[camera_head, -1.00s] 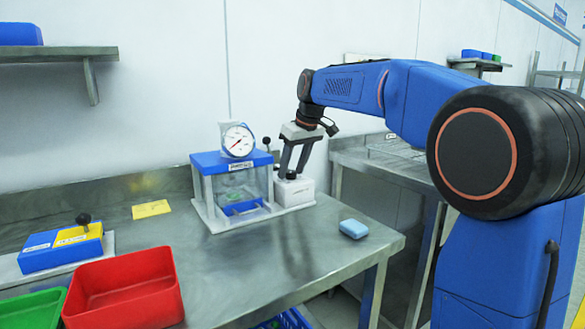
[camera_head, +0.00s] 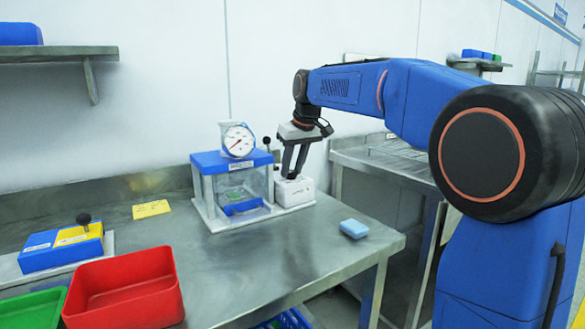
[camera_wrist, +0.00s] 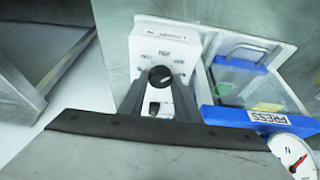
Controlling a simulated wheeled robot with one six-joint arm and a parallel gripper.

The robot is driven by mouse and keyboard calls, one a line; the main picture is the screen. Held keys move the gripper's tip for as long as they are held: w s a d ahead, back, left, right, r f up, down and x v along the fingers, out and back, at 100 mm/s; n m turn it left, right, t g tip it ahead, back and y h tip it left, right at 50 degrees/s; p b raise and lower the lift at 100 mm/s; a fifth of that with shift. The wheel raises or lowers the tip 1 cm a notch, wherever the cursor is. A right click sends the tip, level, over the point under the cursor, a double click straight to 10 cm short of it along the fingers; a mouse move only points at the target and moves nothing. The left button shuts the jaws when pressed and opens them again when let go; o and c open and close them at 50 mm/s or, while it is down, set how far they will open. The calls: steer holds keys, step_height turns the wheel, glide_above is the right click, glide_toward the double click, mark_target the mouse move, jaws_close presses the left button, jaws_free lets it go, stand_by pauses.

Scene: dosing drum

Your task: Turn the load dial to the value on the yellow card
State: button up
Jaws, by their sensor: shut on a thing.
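The load dial is a black round knob (camera_wrist: 160,76) with a white pointer line, on the face of a white box (camera_head: 294,193) at the right end of the press stand. Printed labels sit around the knob in the wrist view, too blurred to read surely. My gripper (camera_head: 288,177) reaches down to the box from above. In the wrist view my gripper (camera_wrist: 160,84) has its two fingers on either side of the knob, shut on it. The yellow card (camera_head: 151,209) lies flat on the steel table left of the press; its writing is too small to read.
The press (camera_head: 203,163) has a blue top, a clear chamber and a round gauge (camera_head: 239,141). A red bin (camera_head: 124,290), green bin (camera_head: 32,309) and blue-yellow block (camera_head: 62,247) with a lever stand left. A light-blue block (camera_head: 354,228) lies near the right edge.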

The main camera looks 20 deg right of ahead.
steer(key=o, duration=1)
steer(key=v, duration=1.7)
steer(key=shift+s+r, duration=0.1)
steer(key=shift+r, duration=0.1)
